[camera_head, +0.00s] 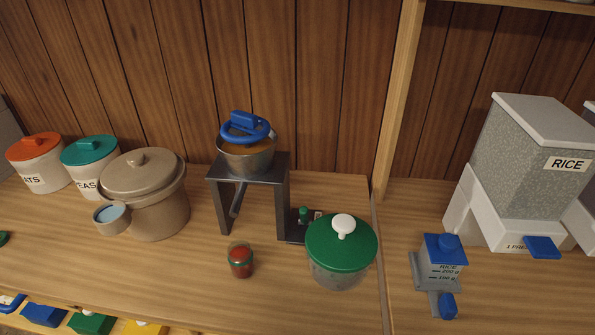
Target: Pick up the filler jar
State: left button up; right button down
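A small glass jar (240,262) with red contents and a greenish band near its top stands upright on the wooden counter, in front of a dark metal stand (252,168). It is the likeliest filler jar, but no label shows. A metal bowl (247,158) with orange-brown contents and a blue ring-shaped part (245,128) sits on top of the stand. A larger jar (340,252) with a green lid and white knob stands right of the small jar. Neither gripper is in view.
A beige lidded pot (150,195) with a small blue-topped cup (111,217) and two labelled canisters (35,162) (88,165) stand at left. A RICE dispenser (525,165) and blue-lidded measuring container (441,262) stand at right. Coloured blocks (92,323) line the bottom left.

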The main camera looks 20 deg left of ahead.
aim_at(240, 258)
jog(key=k+j+u, duration=0.1)
jog(key=u, duration=0.85)
